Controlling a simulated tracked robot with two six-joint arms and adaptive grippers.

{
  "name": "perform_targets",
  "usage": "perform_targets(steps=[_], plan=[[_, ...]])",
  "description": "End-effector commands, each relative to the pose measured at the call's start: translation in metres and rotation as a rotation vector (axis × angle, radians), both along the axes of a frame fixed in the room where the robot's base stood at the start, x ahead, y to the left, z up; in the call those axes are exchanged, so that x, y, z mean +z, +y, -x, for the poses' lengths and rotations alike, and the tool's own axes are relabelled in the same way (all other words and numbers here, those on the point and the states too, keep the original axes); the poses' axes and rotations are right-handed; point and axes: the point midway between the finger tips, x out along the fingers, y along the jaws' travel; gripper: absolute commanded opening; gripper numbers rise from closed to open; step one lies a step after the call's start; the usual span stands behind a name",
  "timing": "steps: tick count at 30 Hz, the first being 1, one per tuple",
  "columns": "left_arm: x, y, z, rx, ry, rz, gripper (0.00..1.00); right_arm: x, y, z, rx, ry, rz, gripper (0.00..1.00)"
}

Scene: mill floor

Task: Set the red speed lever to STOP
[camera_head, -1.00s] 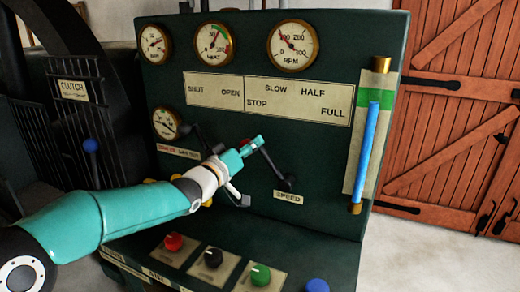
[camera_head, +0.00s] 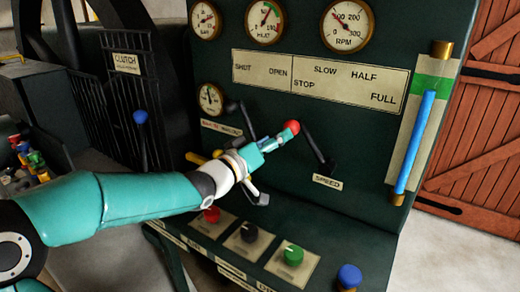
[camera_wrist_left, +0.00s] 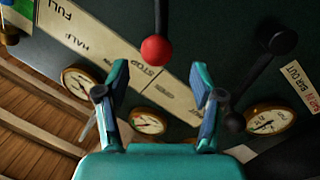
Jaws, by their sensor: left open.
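The speed lever is a dark rod with a red ball knob (camera_head: 292,127). It rises from its pivot above the SPEED plate (camera_head: 327,181) and leans up and left, toward the STOP side of the scale plate (camera_head: 345,88). My left gripper (camera_head: 279,141) is open, with its fingertips just below and left of the knob. In the left wrist view the fingers (camera_wrist_left: 160,95) are spread with nothing between them. The red knob (camera_wrist_left: 156,50) shows beyond the tips, near the STOP lettering. Whether a finger touches it is unclear. My right gripper is not in view.
Another dark lever (camera_head: 240,120) stands left of the speed lever. Below are red (camera_head: 211,214), black (camera_head: 248,232), green (camera_head: 293,255) and blue (camera_head: 349,276) knobs. A blue gauge tube (camera_head: 414,142) is at right, and a blue-topped clutch lever (camera_head: 140,117) at left.

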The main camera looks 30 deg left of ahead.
Motion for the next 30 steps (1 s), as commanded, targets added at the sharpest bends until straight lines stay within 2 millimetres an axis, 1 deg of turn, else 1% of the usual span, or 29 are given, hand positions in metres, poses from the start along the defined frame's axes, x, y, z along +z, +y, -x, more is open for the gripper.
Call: perform_targets(steps=[1,3,6,9,14,30], plan=[[-0.001,0.004,0.011,0.004,0.001,0.0,0.67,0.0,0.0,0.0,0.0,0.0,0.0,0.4],[-0.002,0.007,0.023,0.004,0.002,0.001,0.67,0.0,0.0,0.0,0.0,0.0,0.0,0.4],[-0.004,0.01,0.037,0.004,0.003,0.0,0.67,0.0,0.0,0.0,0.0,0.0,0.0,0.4],[-0.005,0.012,0.045,0.003,0.004,0.0,0.67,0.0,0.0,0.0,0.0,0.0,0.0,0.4],[-0.005,0.013,0.05,0.003,0.002,0.001,0.67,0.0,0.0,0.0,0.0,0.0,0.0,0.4],[-0.005,0.014,0.05,0.005,0.003,0.001,0.67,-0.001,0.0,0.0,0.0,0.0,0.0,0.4]])
